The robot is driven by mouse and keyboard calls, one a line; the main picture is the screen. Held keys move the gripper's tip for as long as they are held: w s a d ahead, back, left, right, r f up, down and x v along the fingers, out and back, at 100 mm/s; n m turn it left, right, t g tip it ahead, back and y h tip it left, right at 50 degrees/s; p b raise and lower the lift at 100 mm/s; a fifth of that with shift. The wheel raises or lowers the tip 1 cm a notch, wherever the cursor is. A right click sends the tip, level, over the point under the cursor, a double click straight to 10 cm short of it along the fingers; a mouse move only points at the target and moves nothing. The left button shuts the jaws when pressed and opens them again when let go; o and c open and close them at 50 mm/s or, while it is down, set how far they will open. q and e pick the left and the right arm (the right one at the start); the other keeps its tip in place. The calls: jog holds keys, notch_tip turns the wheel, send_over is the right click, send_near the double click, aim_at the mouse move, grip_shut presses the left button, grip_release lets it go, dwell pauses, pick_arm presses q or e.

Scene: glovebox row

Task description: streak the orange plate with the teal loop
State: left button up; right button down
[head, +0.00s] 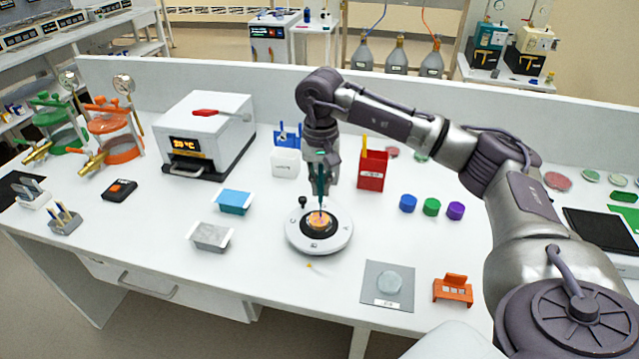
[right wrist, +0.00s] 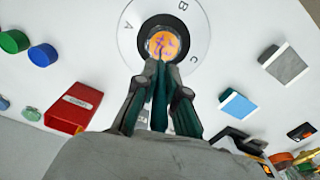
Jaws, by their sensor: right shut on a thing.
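The orange plate (head: 314,221) sits at the middle of a round white turntable (head: 336,241) with a dark centre. In the right wrist view the orange plate (right wrist: 154,44) bears purple streak marks. My right gripper (head: 321,184) is above the plate, shut on the upright teal loop (head: 320,190). The teal loop (right wrist: 159,94) also shows between the fingers in the right wrist view, its tip at the plate; I cannot tell whether it touches. My left gripper is out of view.
Blue and grey trays (head: 234,201) lie left of the turntable. A red box (head: 371,171) stands behind it, and blue, green and purple caps (head: 431,207) lie right. A grey mat (head: 376,296) and an orange rack (head: 453,290) are at the front right.

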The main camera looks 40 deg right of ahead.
jog(key=shift+s+d, duration=0.45)
jog(key=shift+s, duration=0.1)
dwell(0.5)
jog(key=shift+r, duration=0.1)
notch_tip(320, 180, up, 6)
jog(key=p, duration=0.3)
jog(key=shift+p, duration=0.3)
jog(key=shift+a, duration=0.1)
dwell(0.5)
